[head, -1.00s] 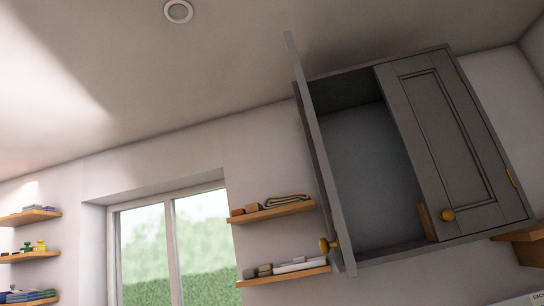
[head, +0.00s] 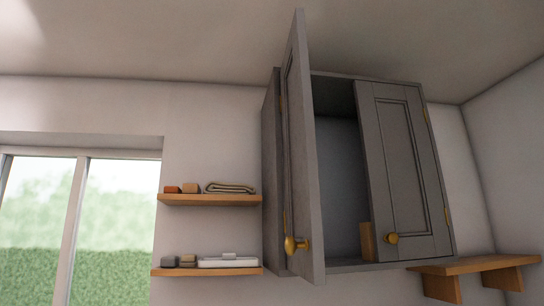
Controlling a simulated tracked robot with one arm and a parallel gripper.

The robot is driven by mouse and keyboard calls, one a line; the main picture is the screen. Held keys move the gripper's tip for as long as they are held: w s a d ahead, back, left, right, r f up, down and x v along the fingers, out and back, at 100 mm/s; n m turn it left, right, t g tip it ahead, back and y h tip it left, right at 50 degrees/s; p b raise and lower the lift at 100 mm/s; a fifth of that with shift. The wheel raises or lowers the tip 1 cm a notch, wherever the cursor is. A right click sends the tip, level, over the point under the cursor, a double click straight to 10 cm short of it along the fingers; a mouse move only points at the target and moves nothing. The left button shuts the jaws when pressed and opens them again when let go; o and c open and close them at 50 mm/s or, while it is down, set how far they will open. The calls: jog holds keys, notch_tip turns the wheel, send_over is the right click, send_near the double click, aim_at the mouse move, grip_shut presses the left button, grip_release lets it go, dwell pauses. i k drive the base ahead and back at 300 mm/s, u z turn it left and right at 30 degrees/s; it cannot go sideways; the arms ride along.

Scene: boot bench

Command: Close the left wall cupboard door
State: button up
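The grey wall cupboard (head: 271,180) hangs on the wall right of centre in the head view. Its left door (head: 305,170) stands wide open, swung out toward me and seen nearly edge-on. A brass knob (head: 293,245) sits low on that door. The right door (head: 405,170) is shut, with its own brass knob (head: 392,238) at its lower left. The inside shows dark between the doors, with a small wooden piece (head: 367,241) at the bottom right of the opening. My gripper is not in view.
Two wooden shelves with small items, an upper one (head: 210,200) and a lower one (head: 207,271), are on the wall left of the cupboard. A wooden bracketed shelf (head: 475,265) is at lower right. A window (head: 70,220) is at far left.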

aim_at(304, 243)
jog(key=u, duration=0.1)
jog(key=i, duration=1)
jog(key=z, duration=0.1)
